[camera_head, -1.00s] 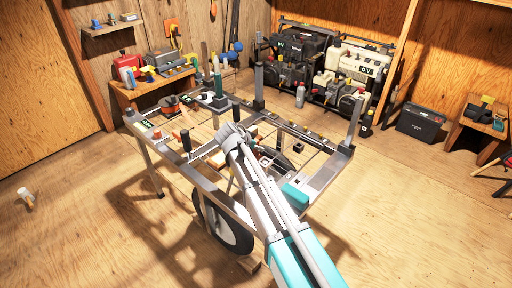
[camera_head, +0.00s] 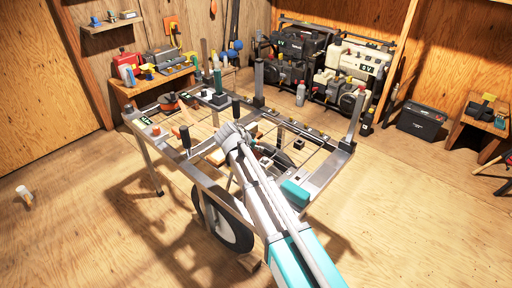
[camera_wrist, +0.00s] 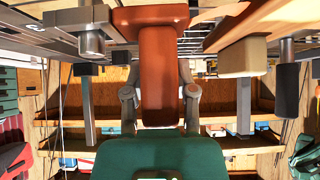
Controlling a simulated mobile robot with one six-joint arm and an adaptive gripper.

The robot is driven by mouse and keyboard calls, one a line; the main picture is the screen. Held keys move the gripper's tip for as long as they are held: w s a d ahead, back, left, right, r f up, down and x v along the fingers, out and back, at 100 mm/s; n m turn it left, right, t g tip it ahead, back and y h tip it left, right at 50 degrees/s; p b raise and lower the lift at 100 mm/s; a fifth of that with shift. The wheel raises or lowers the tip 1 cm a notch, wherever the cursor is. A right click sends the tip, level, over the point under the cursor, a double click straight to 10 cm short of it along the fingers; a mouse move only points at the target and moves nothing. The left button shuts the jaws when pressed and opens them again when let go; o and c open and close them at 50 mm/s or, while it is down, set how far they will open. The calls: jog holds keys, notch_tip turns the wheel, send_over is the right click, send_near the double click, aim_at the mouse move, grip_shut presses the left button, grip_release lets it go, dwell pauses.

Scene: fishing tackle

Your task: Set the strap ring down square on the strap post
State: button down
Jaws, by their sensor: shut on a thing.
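My gripper (camera_wrist: 160,85) is shut on an orange-brown piece (camera_wrist: 160,62), which I take to be the strap ring. It is seen nearly edge-on in the wrist view, so its opening does not show. The grey finger links stand on both sides of it. In the head view my wrist (camera_head: 236,138) hangs over the middle of the metal cart frame (camera_head: 205,183) and hides the gripper and the held piece. Several upright posts stand on the frame. I cannot tell which is the strap post, nor whether the ring touches it.
A dark post stands at the frame's back (camera_head: 259,84) and a tall post at its right (camera_head: 351,128). An orange round item (camera_head: 169,102) lies near the back left. A teal block (camera_head: 295,193) sits at the front right. The floor to the left is mostly clear.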

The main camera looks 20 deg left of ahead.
jog(key=shift+f+b, duration=0.8)
jog(key=shift+f, duration=0.05)
jog(key=shift+c, duration=1.7)
grip_release()
jog(key=shift+r, duration=0.1)
notch_tip(320, 180, up, 11)
jog(key=p, duration=1.1)
jog(key=shift+r, duration=0.15)
jog(key=shift+d, duration=0.1)
